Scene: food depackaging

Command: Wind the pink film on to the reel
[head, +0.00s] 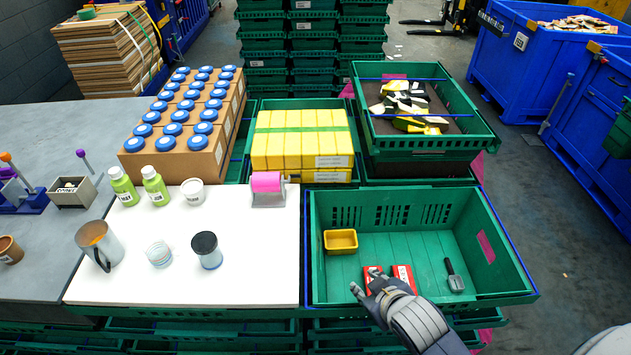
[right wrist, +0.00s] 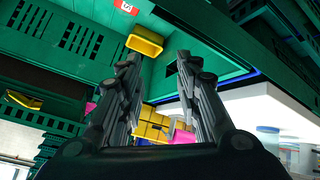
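A pink roll (head: 266,181) sits on a small grey stand (head: 268,199) at the back right of the white board. I cannot tell film from reel on it, and no loose tail is clear. A pink shape, apparently this roll, shows between and beyond my fingers in the right wrist view (right wrist: 184,136). My right gripper (head: 366,287) is over the front of the green crate, beside the red-and-white boxes (head: 402,274). In the right wrist view its fingers (right wrist: 156,62) are apart with nothing between them. My left gripper is not in view.
The green crate (head: 522,291) also holds a yellow tub (head: 341,240) and a dark-handled tool (head: 454,276). Green bottles (head: 154,186), a white tub (head: 193,192), a black-lidded jar (head: 207,251) and a metal mug (head: 99,246) stand on the white board (head: 250,270). Yellow packs (head: 300,150) stand behind the roll.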

